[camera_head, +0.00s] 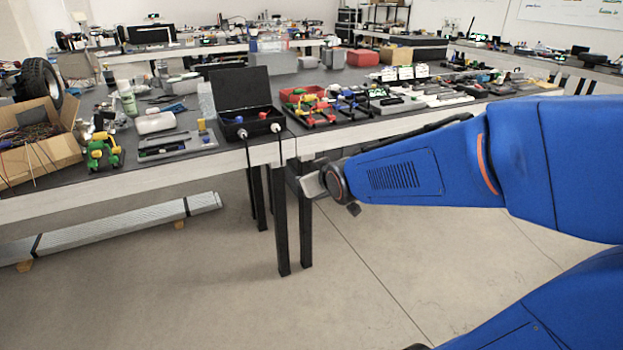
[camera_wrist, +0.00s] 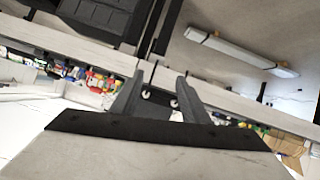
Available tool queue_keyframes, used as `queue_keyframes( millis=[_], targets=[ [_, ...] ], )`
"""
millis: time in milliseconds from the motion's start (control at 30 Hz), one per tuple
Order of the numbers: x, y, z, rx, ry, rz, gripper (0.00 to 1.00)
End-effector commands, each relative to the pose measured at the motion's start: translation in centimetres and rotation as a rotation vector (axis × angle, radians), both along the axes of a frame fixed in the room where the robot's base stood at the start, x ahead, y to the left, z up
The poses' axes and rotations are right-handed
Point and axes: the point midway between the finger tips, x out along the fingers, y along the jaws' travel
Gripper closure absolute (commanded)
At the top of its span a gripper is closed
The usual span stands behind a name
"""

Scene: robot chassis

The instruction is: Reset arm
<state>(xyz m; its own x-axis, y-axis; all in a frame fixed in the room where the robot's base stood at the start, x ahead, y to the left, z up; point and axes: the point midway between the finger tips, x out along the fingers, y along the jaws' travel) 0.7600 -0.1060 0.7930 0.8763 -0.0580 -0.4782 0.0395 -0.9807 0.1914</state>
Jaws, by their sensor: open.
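My blue arm reaches in from the right in the head view and ends in front of the workbench edge. Its end shows as a small grey and dark part over the gap before the bench; the fingers cannot be made out there. In the wrist view my gripper (camera_wrist: 160,80) shows two dark fingers standing apart, with nothing between them. Behind the fingers lie the bench edge and, further off, the open black case (camera_head: 250,122) with white knobs on its front. The case stands on the workbench (camera_head: 225,158).
A cardboard box (camera_head: 55,155) and a green and yellow toy (camera_head: 103,152) sit at the bench's left. Red and blue colored parts (camera_head: 325,107) lie right of the case. Black table legs (camera_head: 280,220) stand below. The floor (camera_head: 230,300) in front is clear.

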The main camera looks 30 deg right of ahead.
Motion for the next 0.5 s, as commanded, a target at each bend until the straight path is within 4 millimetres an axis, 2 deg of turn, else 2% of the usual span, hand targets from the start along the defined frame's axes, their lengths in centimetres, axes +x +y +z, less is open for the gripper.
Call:
queue_keyframes(
  millis=[200, 500],
  targets=[
    [-0.86, 0.10, -0.12, 0.007, 0.026, -0.005, 0.59],
    [-0.90, 0.11, -0.15, 0.008, 0.027, -0.006, 0.59]
  ],
)
